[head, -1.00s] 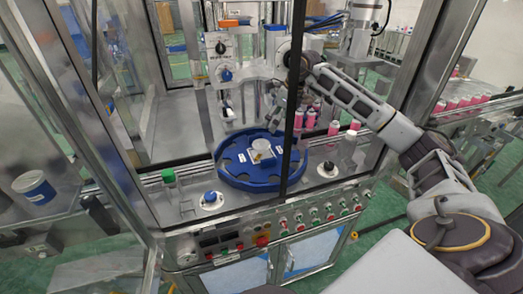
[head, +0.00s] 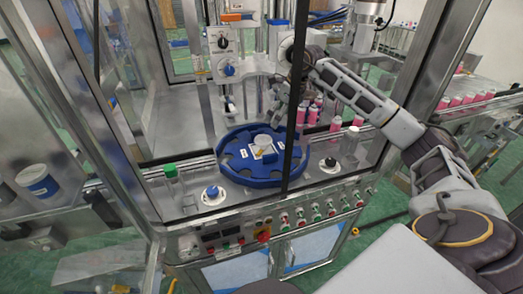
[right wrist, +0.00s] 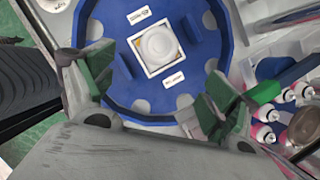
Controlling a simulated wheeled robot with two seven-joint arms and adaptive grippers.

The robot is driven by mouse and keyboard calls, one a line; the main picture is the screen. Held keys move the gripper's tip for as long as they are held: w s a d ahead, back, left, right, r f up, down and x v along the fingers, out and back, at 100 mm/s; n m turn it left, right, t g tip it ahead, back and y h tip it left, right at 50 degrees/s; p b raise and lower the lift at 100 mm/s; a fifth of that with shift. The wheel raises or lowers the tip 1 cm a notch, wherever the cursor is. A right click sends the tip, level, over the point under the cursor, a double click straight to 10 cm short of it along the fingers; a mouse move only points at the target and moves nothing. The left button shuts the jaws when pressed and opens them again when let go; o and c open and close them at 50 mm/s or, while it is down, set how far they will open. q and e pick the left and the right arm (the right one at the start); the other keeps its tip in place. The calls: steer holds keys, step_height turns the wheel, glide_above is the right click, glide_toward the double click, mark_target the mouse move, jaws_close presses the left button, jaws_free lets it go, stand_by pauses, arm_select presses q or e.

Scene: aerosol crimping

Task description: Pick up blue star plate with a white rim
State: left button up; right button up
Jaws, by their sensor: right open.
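The blue plate (head: 240,172) is round with notches around its edge and lies flat on the machine deck in the head view. A white round piece on a square pale holder (head: 264,145) sits at its middle. In the right wrist view the plate (right wrist: 120,42) fills the upper middle. My right gripper (head: 277,108) is above the plate's far side, partly hidden by a dark post. In the right wrist view my right gripper (right wrist: 157,92) is open and empty, its green-padded fingers wide apart over the plate's near part. My left gripper is out of view.
Pink bottles (head: 314,112) stand right of the plate. The dark vertical post (head: 296,95) crosses in front. A control panel (head: 262,236) lines the front.

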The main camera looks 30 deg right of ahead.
steer(key=c, duration=0.5)
steer(key=shift+a+f+n+g, duration=0.25)
steer(key=shift+a+n+g, duration=0.05)
steer(key=shift+a, duration=0.2)
steer(key=c, duration=0.4)
steer(key=a+n+g, duration=0.1)
steer(key=a, duration=0.1)
steer(key=a+f+n+g+h+p, duration=0.1)
steer(key=s+a+f+n+h+p, duration=0.1)
steer(key=a+n, duration=0.1)
steer(key=shift+a+f+g, duration=0.2)
steer(key=shift+a+g, duration=0.15)
steer(key=shift+g, duration=0.05)
steer(key=shift+c, duration=1.3)
steer(key=shift+s+a+r+n+g+h+p, duration=0.2)
steer(key=shift+a+n+g+h+p, duration=0.1)
steer(key=shift+a+n+h, duration=0.4)
steer(key=shift+s+a+r+n+g+h+p, duration=0.15)
steer(key=shift+a+r+n+g+h+p, duration=0.15)
steer(key=shift+n+h, duration=0.55)
steer(key=shift+s+a+r+n+g+h+p, duration=0.2)
steer(key=shift+a+n+h+p, duration=0.15)
steer(key=shift+a+n+h, duration=0.4)
steer(key=shift+d+f, duration=0.2)
steer(key=b, duration=0.1)
glide_above(263, 156)
steer(key=shift+f, duration=2.6)
steer(key=shift+x, duration=1.35)
